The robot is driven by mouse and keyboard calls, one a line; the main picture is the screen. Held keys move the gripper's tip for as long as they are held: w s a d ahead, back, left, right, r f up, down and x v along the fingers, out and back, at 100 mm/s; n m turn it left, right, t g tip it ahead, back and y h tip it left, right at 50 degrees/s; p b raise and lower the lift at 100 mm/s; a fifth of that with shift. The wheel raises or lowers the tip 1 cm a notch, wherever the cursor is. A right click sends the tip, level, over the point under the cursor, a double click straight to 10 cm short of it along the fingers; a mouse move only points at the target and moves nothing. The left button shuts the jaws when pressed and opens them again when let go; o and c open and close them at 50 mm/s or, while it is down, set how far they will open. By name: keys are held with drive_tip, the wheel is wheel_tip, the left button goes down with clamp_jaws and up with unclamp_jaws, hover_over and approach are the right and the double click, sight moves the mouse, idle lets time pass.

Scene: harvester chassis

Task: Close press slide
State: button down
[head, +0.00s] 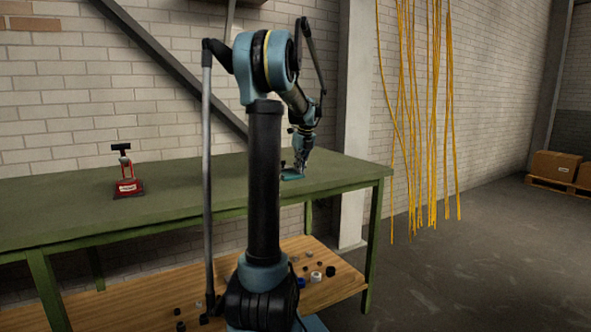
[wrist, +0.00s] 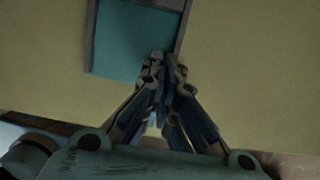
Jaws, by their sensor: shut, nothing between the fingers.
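A flat teal piece (head: 292,174), which looks like the press slide, lies on the green workbench near its right end. In the wrist view, its teal face (wrist: 125,42) shows at the top with a thin grey rim on the right and a darker band at the upper edge. My gripper (head: 299,167) points down at it. In the wrist view, my gripper's fingertips (wrist: 163,64) are together and empty, at the near right corner of the teal face. I cannot tell whether they touch it. My arm hides part of the bench.
The green workbench (head: 190,200) has a red device with a black T-handle (head: 127,187) on its left part. A wooden lower shelf (head: 335,285) holds several small parts. Yellow cables (head: 430,120) hang at the right. The bench top between the device and my arm is clear.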

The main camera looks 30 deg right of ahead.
drive_tip(key=v, duration=0.9)
drive_tip(key=shift+r, duration=0.2)
